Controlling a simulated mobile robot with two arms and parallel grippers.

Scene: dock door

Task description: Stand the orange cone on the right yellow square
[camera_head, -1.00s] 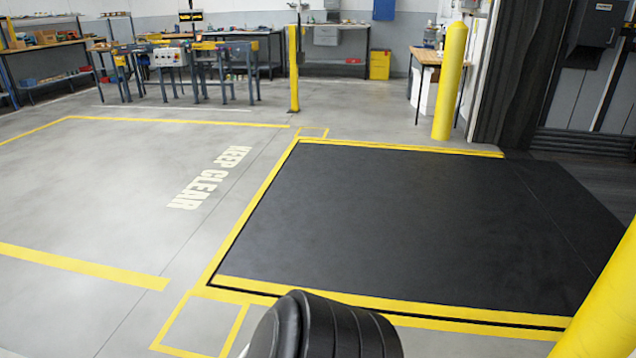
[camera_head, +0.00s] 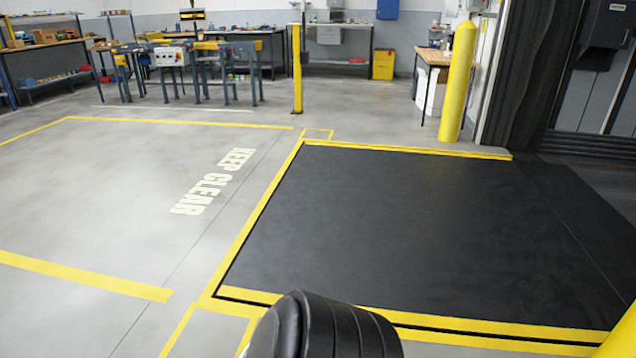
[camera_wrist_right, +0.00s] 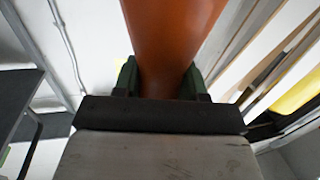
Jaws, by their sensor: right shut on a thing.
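The orange cone (camera_wrist_right: 172,30) fills the upper middle of the right wrist view. My right gripper (camera_wrist_right: 161,80) is shut on it, with a dark green finger on each side of its narrow part. The rest of the cone is cut off by the picture edge. In the head view, a yellow-outlined floor square (camera_head: 177,331) lies at the bottom, partly cut off. A smaller-looking outlined square (camera_head: 318,133) lies by the far corner of the black plate. I cannot tell which one is the right square. My left gripper is not in view.
The black dock plate (camera_head: 420,235) with yellow borders lies at right. Yellow posts stand at the back right (camera_head: 458,85), far middle (camera_head: 297,70) and lower right corner (camera_head: 622,340). Workbenches line the back. Open floor with KEEP CLEAR lettering (camera_head: 212,182) lies at left.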

